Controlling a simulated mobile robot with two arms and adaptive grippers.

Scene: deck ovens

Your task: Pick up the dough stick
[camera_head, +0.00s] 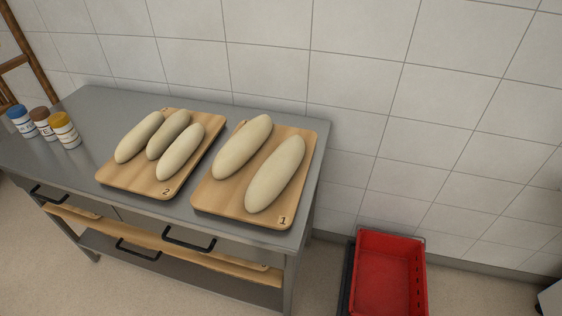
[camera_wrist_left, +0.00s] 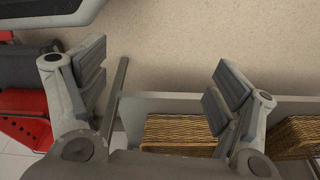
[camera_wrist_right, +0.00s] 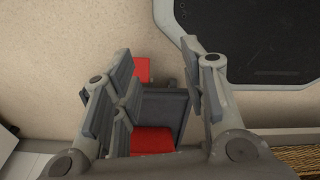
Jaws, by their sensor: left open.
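Two pale, thick dough sticks, the left one (camera_head: 242,147) and the right one (camera_head: 275,174), lie side by side on the wooden board marked 1 (camera_head: 237,212). Three slimmer dough sticks, left (camera_head: 139,137), middle (camera_head: 168,135) and right (camera_head: 181,152), lie on the wooden board marked 2 (camera_head: 130,183). Neither gripper shows in the head view. My left gripper (camera_wrist_left: 160,75) is open and empty in its wrist view, away from the dough. My right gripper (camera_wrist_right: 160,85) has its fingers apart and empty in its wrist view, also with no dough near it.
Both boards rest on a grey metal table (camera_head: 95,105) against a tiled wall. Several jars, one with a yellow lid (camera_head: 63,128), stand at its left. A red crate (camera_head: 388,275) is on the floor to the right. Wicker baskets (camera_wrist_left: 180,133) show in the left wrist view.

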